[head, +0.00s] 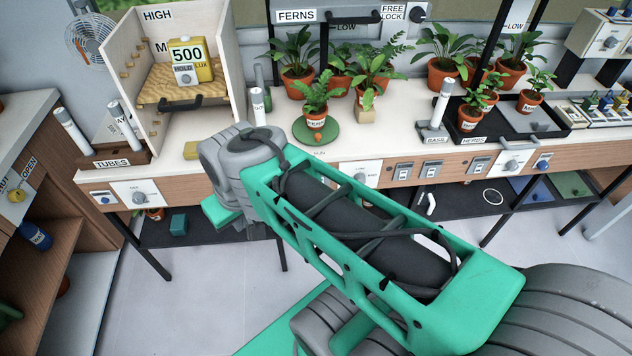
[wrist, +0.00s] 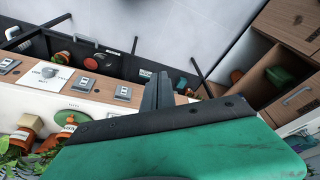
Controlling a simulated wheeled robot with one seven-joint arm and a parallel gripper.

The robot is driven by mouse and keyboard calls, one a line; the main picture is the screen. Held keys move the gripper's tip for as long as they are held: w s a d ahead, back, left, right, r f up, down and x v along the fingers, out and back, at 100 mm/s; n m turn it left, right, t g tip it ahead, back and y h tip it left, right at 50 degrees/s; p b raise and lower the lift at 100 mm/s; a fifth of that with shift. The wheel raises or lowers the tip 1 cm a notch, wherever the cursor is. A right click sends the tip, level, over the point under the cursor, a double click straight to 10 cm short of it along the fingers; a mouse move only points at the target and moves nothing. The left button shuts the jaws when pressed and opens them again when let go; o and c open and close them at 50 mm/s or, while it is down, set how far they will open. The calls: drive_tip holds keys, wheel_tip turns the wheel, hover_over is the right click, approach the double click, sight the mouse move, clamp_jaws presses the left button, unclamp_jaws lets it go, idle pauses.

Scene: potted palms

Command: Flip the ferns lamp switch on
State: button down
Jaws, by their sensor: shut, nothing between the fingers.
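The FERNS sign (head: 296,16) hangs at the back above potted ferns (head: 297,52). Grey switches sit on the bench's wooden front: a left one (head: 403,171), a middle one (head: 430,168) and a right one (head: 478,163). The wrist view shows one switch (wrist: 88,82) beside another switch (wrist: 123,93) nearest my gripper (wrist: 160,92). Their labels are too small to read, so I cannot tell which is the ferns lamp's. My gripper is shut and empty, close to the bench front; contact cannot be told. My arm hides part of that front in the head view.
A knob panel (wrist: 48,74) sits beside the switches. A green turntable (head: 318,135) with a potted fern stands near the bench edge. The floor (head: 200,290) before the bench is clear.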

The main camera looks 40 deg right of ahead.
drive_tip(key=w+d+f+n+t+b, duration=0.1)
drive_tip(key=w+d+f+n+b, duration=0.2)
drive_tip(key=d+f+b, duration=0.4)
drive_tip(key=w+d+f+n+b, duration=0.2)
drive_tip(key=w+d+f+b, duration=0.1)
drive_tip(key=d+f+b, duration=0.4)
drive_tip(key=s+d+f+n+t+b, duration=0.1)
drive_tip(key=s+d+n+b, duration=0.1)
drive_tip(key=d, duration=0.6)
drive_tip(key=s+d+f+n+t+b, duration=0.1)
drive_tip(key=s+d+n+b, duration=0.1)
drive_tip(key=d, duration=0.6)
drive_tip(key=shift+s+d+f+n+t+b, duration=0.2)
drive_tip(key=shift+s+f+n+t+b, duration=0.05)
drive_tip(key=shift+n+t+b, duration=0.2)
drive_tip(key=w+d+r+b+x, duration=0.1)
drive_tip(key=b+x, duration=0.1)
drive_tip(key=x, duration=1)
drive_tip(key=shift+w+d, duration=0.4)
drive_tip(key=shift+w, duration=0.1)
